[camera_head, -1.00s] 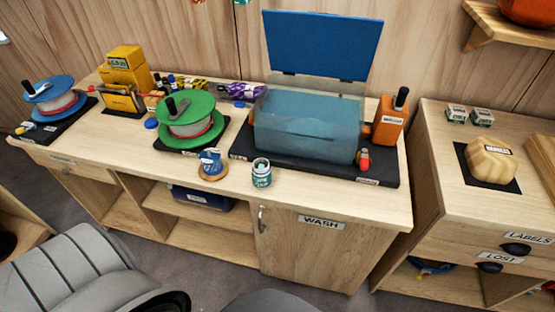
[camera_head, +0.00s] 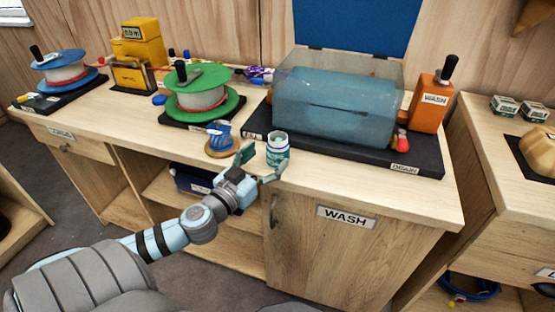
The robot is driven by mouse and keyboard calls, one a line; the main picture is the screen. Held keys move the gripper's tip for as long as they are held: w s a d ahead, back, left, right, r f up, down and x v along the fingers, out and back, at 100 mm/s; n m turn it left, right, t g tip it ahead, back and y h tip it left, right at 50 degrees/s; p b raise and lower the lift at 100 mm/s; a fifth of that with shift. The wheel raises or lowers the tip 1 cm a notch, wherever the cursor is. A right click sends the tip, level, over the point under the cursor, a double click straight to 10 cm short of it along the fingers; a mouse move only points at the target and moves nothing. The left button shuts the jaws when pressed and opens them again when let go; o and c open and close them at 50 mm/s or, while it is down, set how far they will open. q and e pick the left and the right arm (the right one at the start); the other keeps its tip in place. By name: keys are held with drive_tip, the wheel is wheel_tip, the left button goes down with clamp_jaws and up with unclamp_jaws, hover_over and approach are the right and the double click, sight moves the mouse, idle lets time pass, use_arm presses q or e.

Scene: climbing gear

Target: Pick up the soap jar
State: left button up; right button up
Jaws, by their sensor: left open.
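The soap jar (camera_head: 278,146) is a small white and teal open-topped jar. It stands upright on the wooden bench near its front edge, in front of the clear wash tank. My left gripper (camera_head: 258,164) is open, just in front and to the left of the jar at the bench edge. One finger is to the left of the jar and the other is low in front of it. I cannot tell whether either finger touches it. My right gripper is not in view.
A blue item on a round wooden base (camera_head: 219,140) stands close to the left of the jar. The wash tank (camera_head: 338,98) on its dark base is behind, with an orange box (camera_head: 431,105) at right. A green reel (camera_head: 203,92) stands behind left. Bench space right of the jar is clear.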

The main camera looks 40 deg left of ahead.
sight(272, 156)
use_arm(q)
drive_tip(key=w, duration=0.3)
drive_tip(key=w+f, duration=0.1)
drive_tip(key=w, duration=0.1)
drive_tip(key=shift+w, duration=0.35)
drive_tip(key=shift+s, duration=0.2)
drive_tip(key=c, duration=1.4)
drive_tip(key=shift+r, duration=0.2)
